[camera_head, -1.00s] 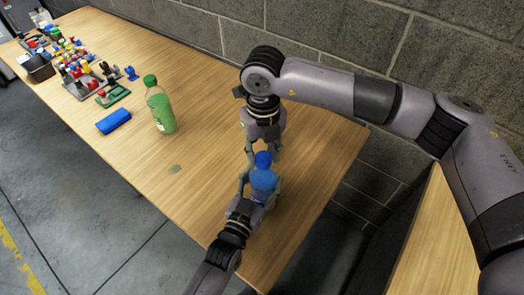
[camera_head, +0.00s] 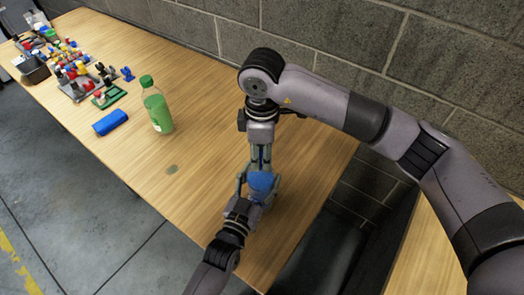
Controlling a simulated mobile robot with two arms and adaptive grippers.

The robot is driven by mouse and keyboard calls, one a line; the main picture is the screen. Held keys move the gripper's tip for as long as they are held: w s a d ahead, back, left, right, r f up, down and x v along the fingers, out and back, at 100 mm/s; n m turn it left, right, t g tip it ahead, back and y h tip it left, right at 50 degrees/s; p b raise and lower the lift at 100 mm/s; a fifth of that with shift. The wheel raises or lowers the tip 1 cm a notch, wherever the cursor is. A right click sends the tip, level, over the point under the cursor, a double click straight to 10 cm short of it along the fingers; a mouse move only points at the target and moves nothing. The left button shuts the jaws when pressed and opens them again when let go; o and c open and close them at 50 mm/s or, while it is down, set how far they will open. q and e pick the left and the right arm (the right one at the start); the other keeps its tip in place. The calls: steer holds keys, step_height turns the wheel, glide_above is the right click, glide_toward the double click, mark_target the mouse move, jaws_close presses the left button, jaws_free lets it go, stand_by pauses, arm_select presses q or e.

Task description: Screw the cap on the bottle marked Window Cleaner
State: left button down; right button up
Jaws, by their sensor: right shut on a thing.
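A blue bottle (camera_head: 262,185) stands upright on the wooden table (camera_head: 200,190) near its front end; its label cannot be read. My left gripper (camera_head: 256,188) comes in from below in the picture, its fingers on both sides of the bottle's body; how tightly they close is unclear. My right gripper (camera_head: 260,166) points straight down over the bottle top and is shut on the blue cap, which its fingers mostly hide. Whether the cap is seated on the neck cannot be seen. A green bottle (camera_head: 157,108) with a green cap (camera_head: 146,81) stands upright farther left.
A blue case (camera_head: 110,122) lies left of the green bottle. Several coloured small parts on boards (camera_head: 85,75) and a dark bin (camera_head: 34,70) are at the far left end. A grey block wall (camera_head: 330,45) runs behind the table.

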steer(key=o, duration=0.7)
steer(key=shift+r, duration=2.3)
steer(key=shift+c, duration=0.5)
